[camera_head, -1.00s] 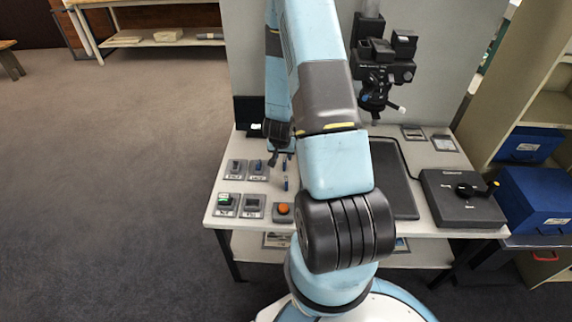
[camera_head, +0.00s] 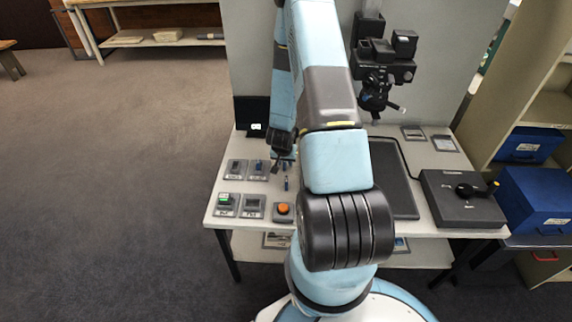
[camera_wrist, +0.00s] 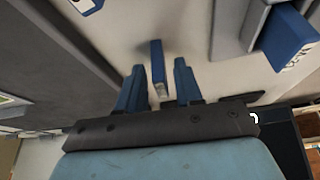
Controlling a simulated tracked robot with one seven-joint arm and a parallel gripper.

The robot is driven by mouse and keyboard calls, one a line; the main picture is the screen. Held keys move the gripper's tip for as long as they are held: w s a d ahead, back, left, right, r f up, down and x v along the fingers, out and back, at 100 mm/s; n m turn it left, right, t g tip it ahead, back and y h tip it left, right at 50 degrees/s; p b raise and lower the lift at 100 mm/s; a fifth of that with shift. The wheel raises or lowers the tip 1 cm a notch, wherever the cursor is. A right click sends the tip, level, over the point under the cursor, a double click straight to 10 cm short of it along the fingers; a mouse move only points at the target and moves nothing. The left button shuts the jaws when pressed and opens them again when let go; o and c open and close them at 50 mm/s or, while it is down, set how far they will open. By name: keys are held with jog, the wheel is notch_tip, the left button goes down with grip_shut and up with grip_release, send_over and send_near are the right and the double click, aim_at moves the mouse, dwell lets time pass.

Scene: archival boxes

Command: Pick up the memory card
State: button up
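A small, slim blue piece, which looks like the memory card (camera_head: 286,184), is on the left part of the white table in the head view. In the wrist view the blue piece (camera_wrist: 157,62) shows in the gap between my two blue fingertips. My gripper (camera_wrist: 157,80) is open, with a gap on each side of the piece. In the head view my gripper (camera_head: 280,163) is partly hidden by my arm, just behind the piece. Whether the fingers are level with it is hard to tell.
Several grey labelled holders (camera_head: 227,205) and an orange button (camera_head: 283,208) are on the table's left side. A blue labelled part in a grey holder (camera_wrist: 285,40) is close right in the wrist view. A small dark screen (camera_head: 250,112) stands behind. A black box (camera_head: 460,200) is on the right.

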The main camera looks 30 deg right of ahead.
grip_shut()
jog(key=shift+r, duration=0.1)
